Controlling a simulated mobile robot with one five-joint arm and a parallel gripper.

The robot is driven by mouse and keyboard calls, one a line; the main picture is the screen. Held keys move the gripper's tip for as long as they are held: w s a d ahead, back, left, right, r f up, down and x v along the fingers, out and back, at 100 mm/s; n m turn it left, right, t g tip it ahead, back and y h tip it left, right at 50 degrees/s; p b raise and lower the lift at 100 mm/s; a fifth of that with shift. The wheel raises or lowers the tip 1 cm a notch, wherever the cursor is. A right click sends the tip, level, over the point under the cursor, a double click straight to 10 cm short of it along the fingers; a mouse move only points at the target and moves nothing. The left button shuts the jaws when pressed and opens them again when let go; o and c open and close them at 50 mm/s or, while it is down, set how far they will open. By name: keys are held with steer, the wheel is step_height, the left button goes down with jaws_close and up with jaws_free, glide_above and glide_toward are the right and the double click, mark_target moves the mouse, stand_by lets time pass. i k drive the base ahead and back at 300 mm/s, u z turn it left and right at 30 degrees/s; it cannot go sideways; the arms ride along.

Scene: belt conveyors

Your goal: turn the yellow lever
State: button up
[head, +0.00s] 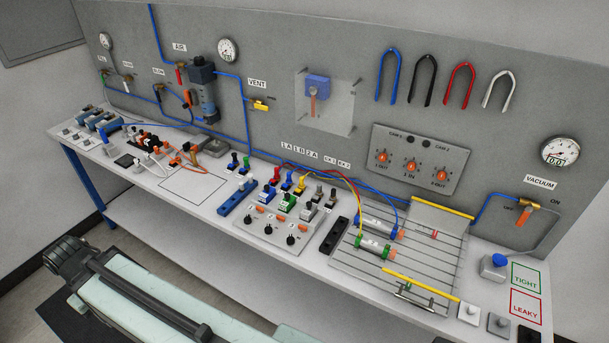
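A small yellow lever (261,105) sits on a valve under the VENT label on the grey back panel, left of centre. It lies about level, beside a blue pipe. Another yellow-topped lever (299,184) stands in the row of coloured switches on the bench, between blue and grey ones. The picture does not show which of the two the task means. I cannot make out my gripper's fingers in this view.
The white bench (130,185) carries switch blocks, cables and a slatted plate (345,265) with cylinders and yellow bars. An orange-handled vacuum valve (524,214) is at the right. Gauges, pipes and coloured hooks crowd the panel. A bare outlined square (190,187) lies left of centre.

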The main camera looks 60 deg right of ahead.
mark_target(252, 104)
steer(key=z, duration=1.45)
